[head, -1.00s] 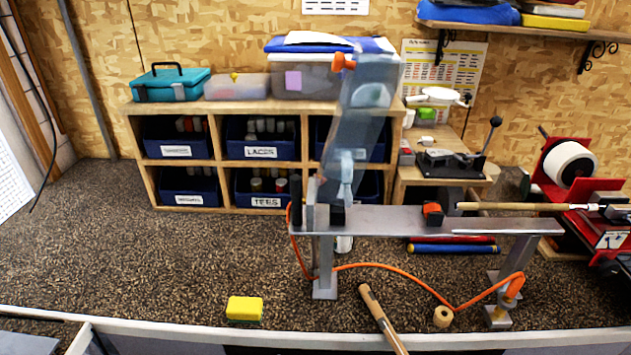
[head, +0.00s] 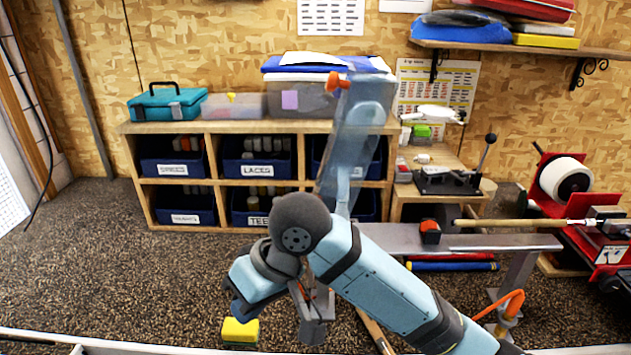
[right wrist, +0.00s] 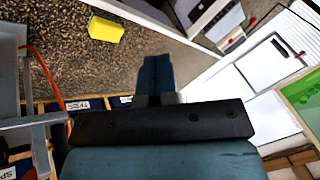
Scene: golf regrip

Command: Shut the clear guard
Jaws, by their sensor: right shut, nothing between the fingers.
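The clear guard (head: 352,135) is a see-through panel with an orange knob (head: 338,83) at its top. It stands raised, nearly upright and slightly tilted, above the left end of the grey bench stand (head: 385,237). My right arm crosses in front of that end and hides the guard's lower part and hinge. My right gripper (head: 241,309) is shut and empty, low in front of the stand and close to the yellow sponge in the picture. Its dark blue fingers (right wrist: 156,68) show together in the right wrist view. It is apart from the guard. My left gripper is not in view.
The yellow sponge (head: 240,332) lies near the worktop's front edge and also shows in the right wrist view (right wrist: 105,29). A wooden cubby shelf (head: 209,150) with blue bins stands behind the guard. A golf shaft (head: 510,222) extends toward the red machine (head: 600,245). The left worktop is clear.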

